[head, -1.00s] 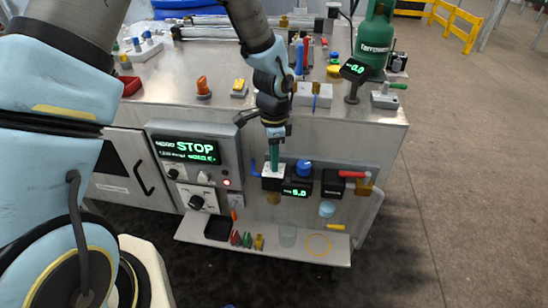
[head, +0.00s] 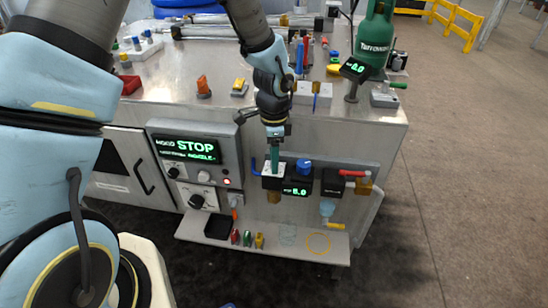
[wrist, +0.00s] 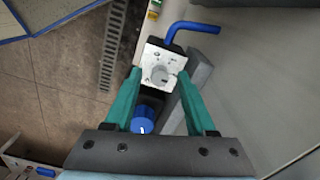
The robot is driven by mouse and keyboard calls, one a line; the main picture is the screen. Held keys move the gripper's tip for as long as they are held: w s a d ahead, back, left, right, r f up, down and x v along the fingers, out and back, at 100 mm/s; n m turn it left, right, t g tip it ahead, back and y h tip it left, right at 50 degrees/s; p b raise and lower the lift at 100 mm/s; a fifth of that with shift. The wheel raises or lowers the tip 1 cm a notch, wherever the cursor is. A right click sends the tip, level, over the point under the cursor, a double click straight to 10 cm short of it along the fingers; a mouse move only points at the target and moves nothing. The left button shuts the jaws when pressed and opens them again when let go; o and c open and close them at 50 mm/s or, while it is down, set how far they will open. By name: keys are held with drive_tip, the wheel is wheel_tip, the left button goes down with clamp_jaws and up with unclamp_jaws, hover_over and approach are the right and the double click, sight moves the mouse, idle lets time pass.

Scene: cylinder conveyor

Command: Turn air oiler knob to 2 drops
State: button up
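In the wrist view, a small grey round knob (wrist: 160,76) sits on a white dial plate (wrist: 160,62) on top of a dark block. My gripper (wrist: 159,82) has its two green fingers apart, one on each side of the plate, with the knob between them. No clear contact with the knob shows. In the head view, my gripper (head: 274,158) points down at the left block (head: 271,184) of the air unit, hiding part of its top. The dial markings are too small to read.
A blue knob (wrist: 143,120) stands close by; in the head view this blue knob (head: 304,166) is right of my gripper. A green-lit display (head: 297,190) is below it. A red-handled valve (head: 354,174) is farther right. A blue bent pipe (wrist: 190,29) adjoins the dial block. A shelf (head: 275,249) lies below.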

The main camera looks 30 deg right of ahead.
drive_tip(key=shift+r, duration=0.1)
wheel_tip(320, 180, up, 11)
drive_tip(key=b, duration=0.1)
drive_tip(key=shift+b, duration=0.3)
drive_tip(key=shift+f, duration=0.2)
idle(0.3)
drive_tip(key=w+a+r+n, duration=0.1)
drive_tip(key=w+a+n, duration=0.25)
drive_tip(key=a, duration=0.45)
drive_tip(key=w+a+r+n, duration=0.1)
drive_tip(key=w+a+n, duration=0.2)
drive_tip(key=a+n, duration=0.35)
drive_tip(key=s+a+r+n+t, duration=0.1)
drive_tip(key=s+a+n, duration=0.1)
drive_tip(key=a+n, duration=0.9)
drive_tip(key=a, duration=0.9)
drive_tip(key=shift+s+a+n+t, duration=0.3)
drive_tip(key=shift+s+a+n, duration=0.05)
drive_tip(key=shift+s+n, duration=0.05)
drive_tip(key=shift+r, duration=0.1)
